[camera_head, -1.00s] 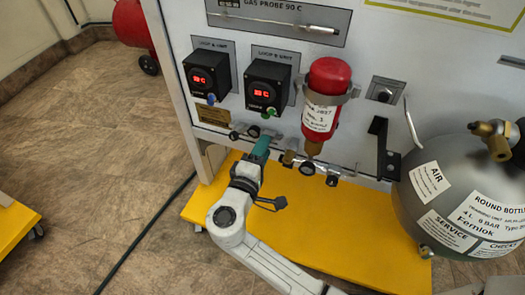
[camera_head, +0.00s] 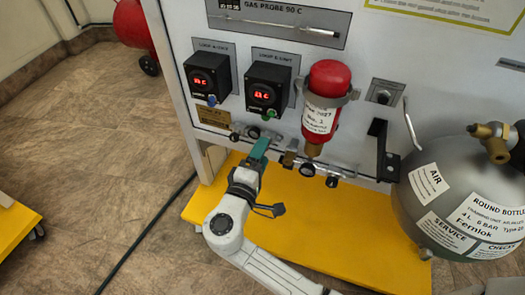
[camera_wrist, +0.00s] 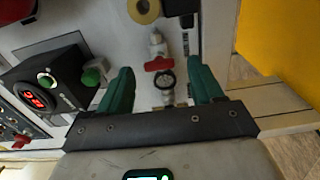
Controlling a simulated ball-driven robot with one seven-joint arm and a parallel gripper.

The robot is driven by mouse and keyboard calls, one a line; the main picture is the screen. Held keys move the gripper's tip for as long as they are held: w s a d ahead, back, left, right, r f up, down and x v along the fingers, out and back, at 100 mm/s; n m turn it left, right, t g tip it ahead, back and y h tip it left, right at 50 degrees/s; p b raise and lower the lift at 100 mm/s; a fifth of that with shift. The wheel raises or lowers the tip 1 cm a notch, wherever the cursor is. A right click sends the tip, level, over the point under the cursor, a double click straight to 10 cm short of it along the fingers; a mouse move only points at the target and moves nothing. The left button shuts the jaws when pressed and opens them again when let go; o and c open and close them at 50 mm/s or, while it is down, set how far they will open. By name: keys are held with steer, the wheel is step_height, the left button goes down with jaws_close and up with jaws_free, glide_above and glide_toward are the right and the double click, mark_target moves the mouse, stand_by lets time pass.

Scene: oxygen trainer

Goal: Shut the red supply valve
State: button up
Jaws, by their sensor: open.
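The red valve handle (camera_wrist: 158,64) is in the wrist view, a small red bar crosswise on a pale metal fitting that stands out from the white panel. A round black gauge (camera_wrist: 166,80) sits just below it. My gripper (camera_wrist: 160,70) is open, with one green finger left of the handle and one right of it, both apart from it in the picture. In the head view my gripper (camera_head: 261,146) is at the panel's lower edge, by the small fittings (camera_head: 253,132). I cannot make out the red handle there.
A red cylinder (camera_head: 320,97) is clamped right of my gripper, with a brass fitting (camera_head: 289,160) below. Two black display units (camera_head: 267,88) are above. A grey round bottle (camera_head: 447,200) stands at right. A yellow base (camera_head: 320,215) lies below.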

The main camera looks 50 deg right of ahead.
steer(key=p+v, duration=0.2)
steer(key=v, duration=0.7)
steer(key=shift+a, duration=0.25)
steer(key=shift+s, duration=0.1)
steer(key=s+d+f+m+g+y, duration=0.3)
steer(key=s+d+f+g+y, duration=0.2)
steer(key=s+d+f+y, duration=0.35)
steer(key=s+a+f+m+y, duration=0.25)
steer(key=s+a+y, duration=0.25)
steer(key=s+y, duration=0.4)
step_height(320, 180, up, 32)
steer(key=s+h+p, duration=0.1)
steer(key=p, duration=3.2)
steer(key=shift+s+r+n+g, duration=0.2)
steer(key=shift+n+g, duration=0.2)
steer(key=shift+n, duration=0.05)
steer(key=shift+a, duration=0.15)
